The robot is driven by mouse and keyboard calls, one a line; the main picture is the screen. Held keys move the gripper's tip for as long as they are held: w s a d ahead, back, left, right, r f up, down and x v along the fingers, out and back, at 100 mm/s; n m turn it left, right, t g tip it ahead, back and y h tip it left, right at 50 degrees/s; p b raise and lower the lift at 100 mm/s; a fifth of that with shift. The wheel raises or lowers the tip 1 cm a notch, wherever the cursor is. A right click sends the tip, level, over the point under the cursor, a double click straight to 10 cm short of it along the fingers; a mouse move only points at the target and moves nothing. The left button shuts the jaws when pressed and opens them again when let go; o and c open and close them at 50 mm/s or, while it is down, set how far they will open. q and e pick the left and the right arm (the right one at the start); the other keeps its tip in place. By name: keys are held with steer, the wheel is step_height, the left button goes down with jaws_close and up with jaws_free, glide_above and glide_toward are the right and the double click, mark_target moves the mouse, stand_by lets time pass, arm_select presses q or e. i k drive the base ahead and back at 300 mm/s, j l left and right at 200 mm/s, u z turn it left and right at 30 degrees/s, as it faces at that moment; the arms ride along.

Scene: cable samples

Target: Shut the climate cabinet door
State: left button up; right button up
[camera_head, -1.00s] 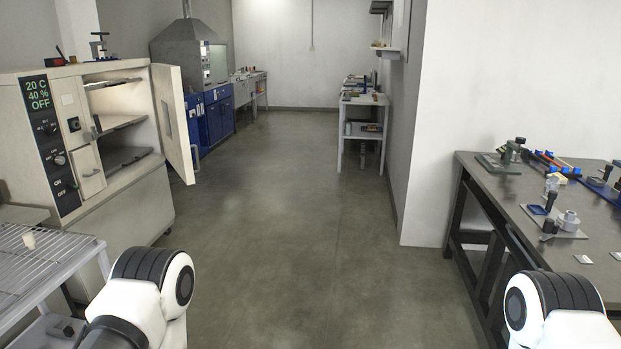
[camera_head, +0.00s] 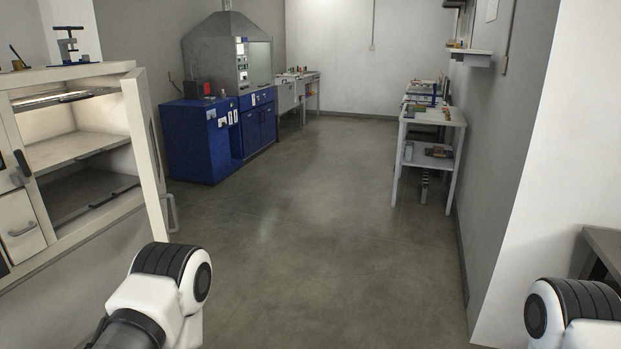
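The climate cabinet (camera_head: 72,258) stands at the left edge, cream-coloured, with its lit inside and shelves (camera_head: 75,150) showing. Its door (camera_head: 147,150) stands wide open, swung out toward the aisle and seen nearly edge-on, with a grey handle (camera_head: 171,212) on its far side. My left arm shows at the bottom left, just in front of the door's lower edge in the picture. My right arm shows at the bottom right, far from the cabinet. Neither gripper is in the picture.
A blue cabinet (camera_head: 200,145) and a fume hood (camera_head: 215,60) stand beyond the door. A white shelf table (camera_head: 430,120) stands along the right wall. A dark bench (camera_head: 605,245) is at the right edge. The middle floor (camera_head: 300,240) is clear.

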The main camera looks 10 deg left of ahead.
mark_target(135, 88)
steer(key=i+l+u, duration=0.15)
steer(key=i+u, duration=0.25)
steer(key=i+l+u, duration=0.25)
steer(key=u, duration=0.15)
steer(key=i+l+u, duration=0.8)
steer(key=k+l, duration=0.05)
steer(key=k, duration=0.05)
